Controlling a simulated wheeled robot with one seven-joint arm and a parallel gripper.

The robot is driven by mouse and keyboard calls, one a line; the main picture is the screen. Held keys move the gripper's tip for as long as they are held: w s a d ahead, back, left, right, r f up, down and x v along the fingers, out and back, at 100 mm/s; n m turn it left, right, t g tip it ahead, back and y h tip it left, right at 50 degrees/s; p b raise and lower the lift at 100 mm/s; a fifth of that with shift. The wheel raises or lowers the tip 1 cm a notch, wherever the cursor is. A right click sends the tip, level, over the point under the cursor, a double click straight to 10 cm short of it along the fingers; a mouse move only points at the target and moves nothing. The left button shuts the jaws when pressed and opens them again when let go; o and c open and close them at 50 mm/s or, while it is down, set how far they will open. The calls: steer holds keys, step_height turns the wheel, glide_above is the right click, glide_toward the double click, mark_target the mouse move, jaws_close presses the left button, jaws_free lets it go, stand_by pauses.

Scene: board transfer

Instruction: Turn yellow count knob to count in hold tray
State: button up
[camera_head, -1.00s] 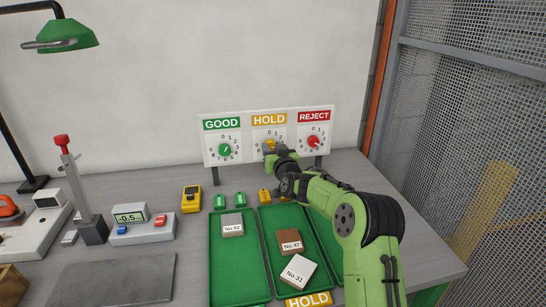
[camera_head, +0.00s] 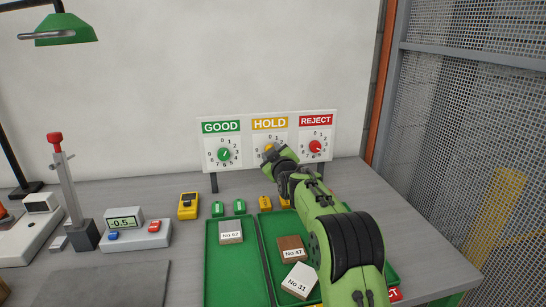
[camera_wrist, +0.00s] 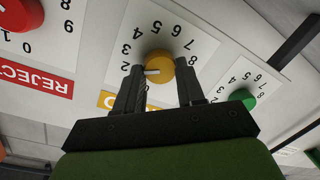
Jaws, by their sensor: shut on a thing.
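The yellow knob (camera_wrist: 160,66) sits on the white HOLD dial. My gripper (camera_wrist: 158,88) is shut on this knob, one finger on each side. In the wrist view the dial is upside down; the knob's white mark points left, at about the 2, though a finger hides part of the scale. In the head view my gripper (camera_head: 269,153) covers most of the knob. The hold tray (camera_head: 270,225), in the middle, holds a brown board No 47 (camera_head: 291,247) and a white board No 31 (camera_head: 297,281). My arm hides its right side.
The green GOOD knob (camera_head: 224,155) and red REJECT knob (camera_head: 316,147) flank it on the same panel. The good tray (camera_head: 235,277) holds a grey board No 62 (camera_head: 231,231). A yellow meter (camera_head: 188,206) stands left of the trays. Wire mesh (camera_head: 450,140) bounds the right side.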

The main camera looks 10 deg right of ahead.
stand_by(0.3)
steer(key=o, duration=1)
steer(key=shift+o, duration=0.2)
steer(key=s+r, duration=0.1)
steer(key=s, duration=1.4)
steer(key=shift+s+d+r+b, duration=0.2)
steer(key=shift+s+d+b, duration=0.1)
steer(key=shift+s+d, duration=0.1)
